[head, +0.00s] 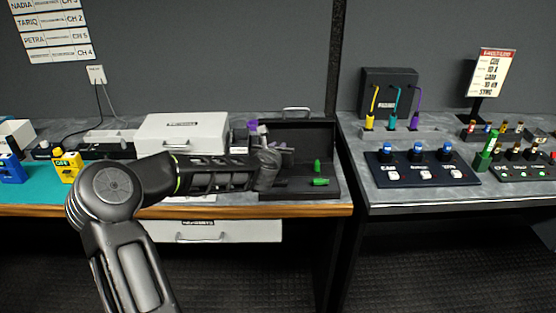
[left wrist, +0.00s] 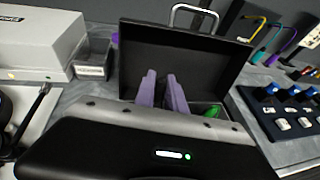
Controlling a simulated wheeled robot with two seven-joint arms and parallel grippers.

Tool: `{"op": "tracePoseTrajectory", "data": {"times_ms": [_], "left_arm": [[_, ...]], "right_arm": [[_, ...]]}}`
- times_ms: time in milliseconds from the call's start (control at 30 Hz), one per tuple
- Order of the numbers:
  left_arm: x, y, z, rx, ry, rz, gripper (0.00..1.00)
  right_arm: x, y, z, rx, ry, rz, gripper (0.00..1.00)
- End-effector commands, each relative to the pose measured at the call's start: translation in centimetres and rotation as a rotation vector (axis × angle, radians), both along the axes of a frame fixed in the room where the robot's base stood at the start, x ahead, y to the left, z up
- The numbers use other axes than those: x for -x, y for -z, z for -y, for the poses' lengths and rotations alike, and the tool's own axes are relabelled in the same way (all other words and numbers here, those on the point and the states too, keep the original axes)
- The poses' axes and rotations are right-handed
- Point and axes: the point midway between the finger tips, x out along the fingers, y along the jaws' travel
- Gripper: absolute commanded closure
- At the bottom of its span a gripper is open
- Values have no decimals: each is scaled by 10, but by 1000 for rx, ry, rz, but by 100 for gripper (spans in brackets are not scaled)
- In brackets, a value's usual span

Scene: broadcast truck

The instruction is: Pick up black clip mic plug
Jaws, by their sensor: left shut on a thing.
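My left gripper (head: 283,149) reaches in from the left over the open black case (head: 322,134) on the bench. In the left wrist view its two purple fingers (left wrist: 162,80) stand a small gap apart, inside the case area. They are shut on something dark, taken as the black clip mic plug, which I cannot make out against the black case. Green-ended pieces (head: 320,182) lie in the case, right of the gripper; one green end shows in the left wrist view (left wrist: 211,112). My right gripper is not in view.
A white case (head: 182,133) stands left of the black case, with a small grey bin (left wrist: 93,60) between. A yellow box (head: 67,167) is farther left. On the right bench are a blue-knobbed panel (head: 421,168) and coloured cables. A gap separates the benches.

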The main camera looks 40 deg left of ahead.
Motion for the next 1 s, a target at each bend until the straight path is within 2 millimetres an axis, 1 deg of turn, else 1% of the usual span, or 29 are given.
{"op": "tracePoseTrajectory", "data": {"times_ms": [33, 100, 233, 367, 900, 1000], "left_arm": [[0, -13, 0, -6, -1, 3, 100], [0, -24, 0, -5, -1, 2, 100], [0, -36, 0, -3, 1, 1, 100], [0, -39, 0, 0, 1, 0, 100], [0, -38, 0, 0, 0, 0, 100], [0, -37, 3, 1, 3, -2, 100]], "right_arm": [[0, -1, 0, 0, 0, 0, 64], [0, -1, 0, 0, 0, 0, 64], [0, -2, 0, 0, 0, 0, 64], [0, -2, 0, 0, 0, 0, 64], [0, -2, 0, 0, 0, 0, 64], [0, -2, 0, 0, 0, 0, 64]]}}
